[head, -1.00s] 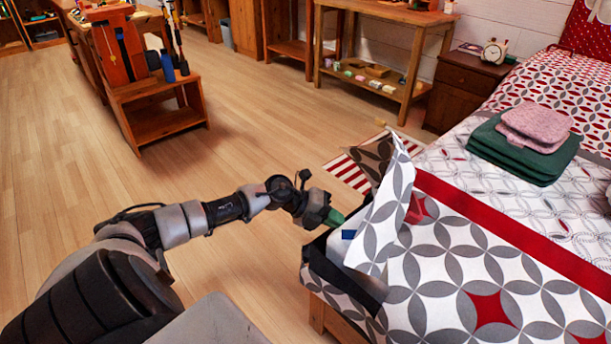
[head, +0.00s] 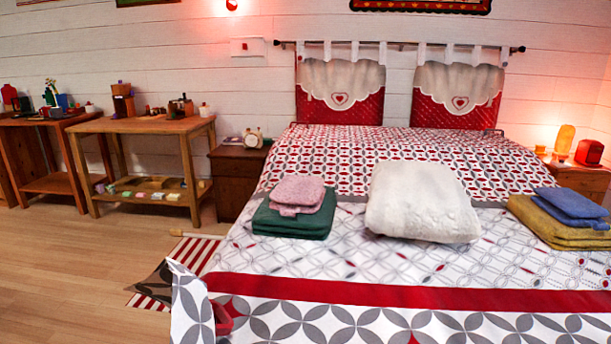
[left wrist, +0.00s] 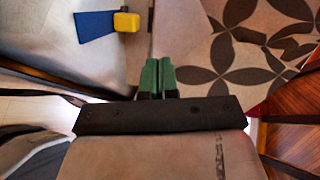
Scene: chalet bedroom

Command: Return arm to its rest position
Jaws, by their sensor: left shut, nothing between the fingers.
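My left gripper (left wrist: 158,70) shows only in the left wrist view. Its two green fingers are together, shut, with nothing between them. Patterned cloth with dark petals (left wrist: 235,55) lies beyond the fingertips on the right, and a pale grey surface (left wrist: 60,55) is on the left. A blue piece (left wrist: 95,27) and a yellow block (left wrist: 126,22) lie on that grey surface, apart from the fingers. Neither arm shows in the head view now. My right gripper is in neither view.
The bed (head: 400,291) fills the right and middle of the head view, with a raised cloth flap (head: 188,308) at its near left corner. A nightstand (head: 238,180) and wooden table (head: 140,126) stand along the wall. Wooden floor (head: 70,270) is clear at left.

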